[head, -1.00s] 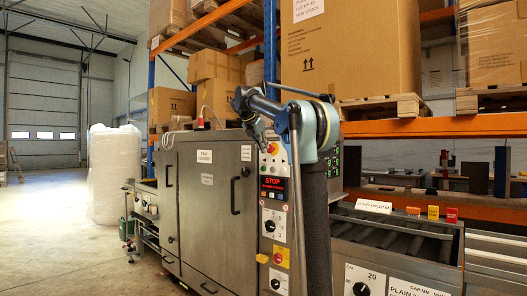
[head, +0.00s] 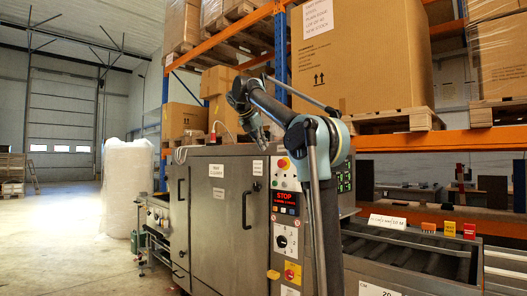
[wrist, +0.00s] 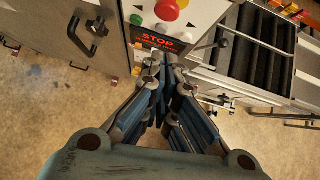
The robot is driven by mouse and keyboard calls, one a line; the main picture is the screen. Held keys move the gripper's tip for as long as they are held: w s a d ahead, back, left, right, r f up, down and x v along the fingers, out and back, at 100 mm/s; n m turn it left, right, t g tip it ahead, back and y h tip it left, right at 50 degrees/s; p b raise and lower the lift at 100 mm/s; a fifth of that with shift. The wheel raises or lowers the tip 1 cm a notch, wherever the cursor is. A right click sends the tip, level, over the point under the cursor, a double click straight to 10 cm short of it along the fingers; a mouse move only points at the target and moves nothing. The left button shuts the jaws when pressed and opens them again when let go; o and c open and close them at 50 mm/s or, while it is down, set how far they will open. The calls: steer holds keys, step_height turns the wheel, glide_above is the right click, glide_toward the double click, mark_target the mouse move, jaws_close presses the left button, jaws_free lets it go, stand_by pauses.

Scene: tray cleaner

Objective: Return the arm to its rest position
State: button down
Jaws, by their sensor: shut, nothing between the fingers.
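My arm is folded up in front of the tray cleaner (head: 213,220), with its elbow to the right and its wrist bent downward. My gripper (head: 264,143) hangs at the arm's left end, small in the head view, near the top of the machine's control panel. In the wrist view, my gripper (wrist: 166,78) has its fingers drawn together with nothing between them. Its tips appear just below the red STOP display (wrist: 172,38). The gap between the tips and the panel is hard to judge.
The panel has a red button (wrist: 166,10) and a dial (head: 286,239). A roller conveyor (head: 405,250) lies to the right. Racks with a large cardboard box (head: 365,60) stand behind. A wrapped white stack (head: 128,185) stands at left, with open floor (head: 65,240) before it.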

stand_by(0.4)
steer(key=s+d+f+m+g+y, duration=0.1)
steer(key=s+d+f+m, duration=0.25)
steer(key=s+f, duration=0.4)
steer(key=s+d+f+m+g+y, duration=0.1)
steer(key=s+d+f+m, duration=0.2)
steer(key=s+f+m, duration=0.4)
steer(key=s+d+f+m+g, duration=0.1)
steer(key=s+d+f+m, duration=0.25)
steer(key=s+f, duration=0.4)
steer(key=s+f+m+y, duration=0.1)
steer(key=s+f+m, duration=0.3)
steer(key=s+f, duration=0.3)
steer(key=s+f+m+y, duration=0.1)
steer(key=s+f+m, duration=0.3)
steer(key=f, duration=1.2)
steer(key=s+f+m+y, duration=0.1)
steer(key=s+f+m, duration=0.4)
steer(key=s+f, duration=0.7)
steer(key=shift+d+f+g+y, duration=0.3)
steer(key=shift+d+f+g, duration=0.05)
steer(key=shift+g, duration=0.05)
